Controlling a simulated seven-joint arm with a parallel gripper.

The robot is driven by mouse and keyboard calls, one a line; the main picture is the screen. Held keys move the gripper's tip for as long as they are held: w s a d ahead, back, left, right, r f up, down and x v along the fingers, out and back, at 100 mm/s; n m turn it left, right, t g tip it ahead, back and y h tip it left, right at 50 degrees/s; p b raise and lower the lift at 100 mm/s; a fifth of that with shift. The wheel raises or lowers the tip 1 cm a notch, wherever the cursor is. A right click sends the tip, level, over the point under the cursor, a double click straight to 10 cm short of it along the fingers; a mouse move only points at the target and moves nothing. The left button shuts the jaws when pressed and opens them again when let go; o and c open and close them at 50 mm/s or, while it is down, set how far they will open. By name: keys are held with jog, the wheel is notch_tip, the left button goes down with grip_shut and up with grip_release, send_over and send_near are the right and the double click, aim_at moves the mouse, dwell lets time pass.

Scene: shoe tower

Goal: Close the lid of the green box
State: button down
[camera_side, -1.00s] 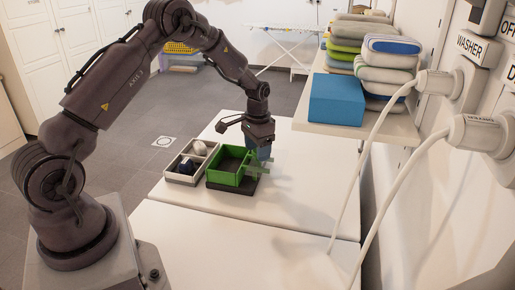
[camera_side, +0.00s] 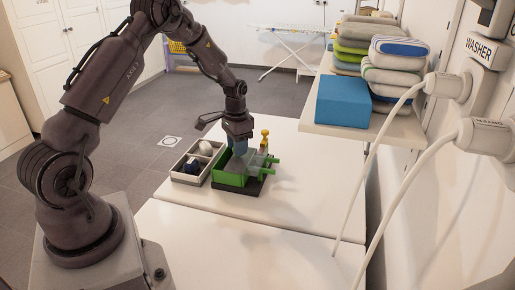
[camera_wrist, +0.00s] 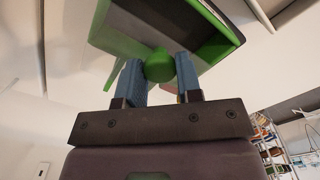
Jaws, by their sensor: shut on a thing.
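The green box (camera_side: 229,180) stands on a dark base on the white table in the side view. A pale, see-through panel, apparently its lid, stands tilted at the box, with green parts (camera_side: 268,170) to the right. My gripper (camera_side: 239,152) is over the box, with its blue fingers pointing down. In the wrist view the fingers of my gripper (camera_wrist: 160,80) are shut on a round green knob (camera_wrist: 160,66). A green-edged part with a dark face (camera_wrist: 175,25) is behind the knob. My gripper hides part of the box and lid in the side view.
A grey divided tray (camera_side: 184,176) with dark and white items stands directly left of the box. A yellow knobbed object (camera_side: 265,139) stands behind it. A shelf (camera_side: 370,128) with a blue block (camera_side: 343,101) and folded cloths is at right. The front table is clear.

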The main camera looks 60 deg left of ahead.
jog(key=s+a, duration=0.2)
jog(key=shift+s+a, duration=0.3)
jog(key=shift+s, duration=0.05)
jog(key=c, duration=0.8)
grip_release()
notch_tip(320, 180, up, 13)
jog(key=s+d+r+t, duration=0.2)
jog(key=s+d+r, duration=0.2)
jog(key=d, duration=0.4)
jog(key=s+d+r+t, duration=0.1)
jog(key=s+d+r, duration=0.3)
jog(key=s+d, duration=0.3)
jog(key=s+d+r+t, duration=0.2)
jog(key=s+d+r, duration=0.3)
jog(key=d, duration=0.6)
jog(key=shift+s+t, duration=0.3)
jog(key=shift+s, duration=0.05)
